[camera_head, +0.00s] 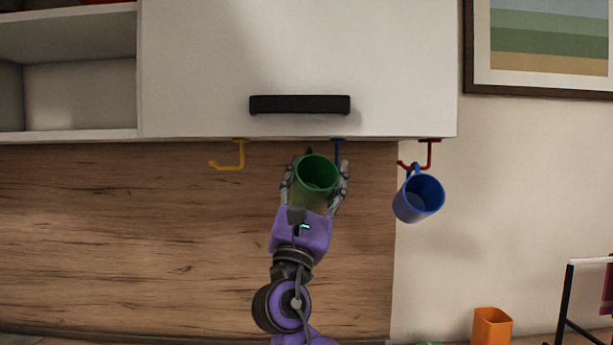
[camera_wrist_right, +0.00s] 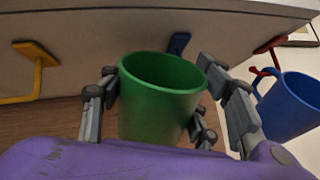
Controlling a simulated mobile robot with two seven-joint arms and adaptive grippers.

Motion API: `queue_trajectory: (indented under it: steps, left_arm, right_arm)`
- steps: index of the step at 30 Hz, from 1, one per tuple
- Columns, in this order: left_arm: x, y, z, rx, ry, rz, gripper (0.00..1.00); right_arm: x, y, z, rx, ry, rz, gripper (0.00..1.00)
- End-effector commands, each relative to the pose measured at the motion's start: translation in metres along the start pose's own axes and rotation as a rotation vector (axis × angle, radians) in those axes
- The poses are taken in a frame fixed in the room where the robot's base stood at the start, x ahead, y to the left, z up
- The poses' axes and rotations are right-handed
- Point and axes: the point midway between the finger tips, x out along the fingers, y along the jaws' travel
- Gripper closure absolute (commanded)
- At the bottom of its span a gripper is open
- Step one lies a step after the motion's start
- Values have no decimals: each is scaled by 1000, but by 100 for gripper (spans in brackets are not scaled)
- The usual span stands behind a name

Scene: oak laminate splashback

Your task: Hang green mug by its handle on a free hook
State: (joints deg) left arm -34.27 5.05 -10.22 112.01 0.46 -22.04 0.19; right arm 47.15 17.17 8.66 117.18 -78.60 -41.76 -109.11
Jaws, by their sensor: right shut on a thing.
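The green mug (camera_head: 316,172) is held up under the white cupboard, its open mouth facing the head camera; it also shows in the right wrist view (camera_wrist_right: 158,100). My right gripper (camera_head: 315,182) is shut on the mug's body, with fingers on both sides. A blue hook (camera_head: 337,148) is just behind and above the mug, mostly hidden; its top shows in the right wrist view (camera_wrist_right: 179,43). I cannot tell whether the handle touches it. A yellow hook (camera_head: 240,155) at the left is empty. A red hook (camera_head: 430,152) at the right carries a blue mug (camera_head: 418,198). My left gripper is not in view.
The cupboard (camera_head: 200,70) with a black handle (camera_head: 299,105) is directly above the hooks. The blue mug hangs close to the right of my gripper. An orange cup (camera_head: 492,326) and a rack (camera_head: 566,300) stand at the lower right. The wooden splashback (camera_head: 120,230) is clear at left.

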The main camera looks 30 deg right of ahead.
Motion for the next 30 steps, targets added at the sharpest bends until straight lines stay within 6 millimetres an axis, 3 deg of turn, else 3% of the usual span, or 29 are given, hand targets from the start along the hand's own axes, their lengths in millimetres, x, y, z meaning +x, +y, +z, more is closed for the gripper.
queue_trajectory:
  steps: [8, 15, 30]
  left_arm:
    - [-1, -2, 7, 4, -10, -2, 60]
    - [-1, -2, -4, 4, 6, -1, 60]
    - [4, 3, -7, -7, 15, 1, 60]
  right_arm:
    - [-1, -17, 0, -2, -1, 2, 79]
    - [-1, -30, 0, 0, -3, 1, 79]
    - [-6, -36, -10, 0, -2, 1, 79]
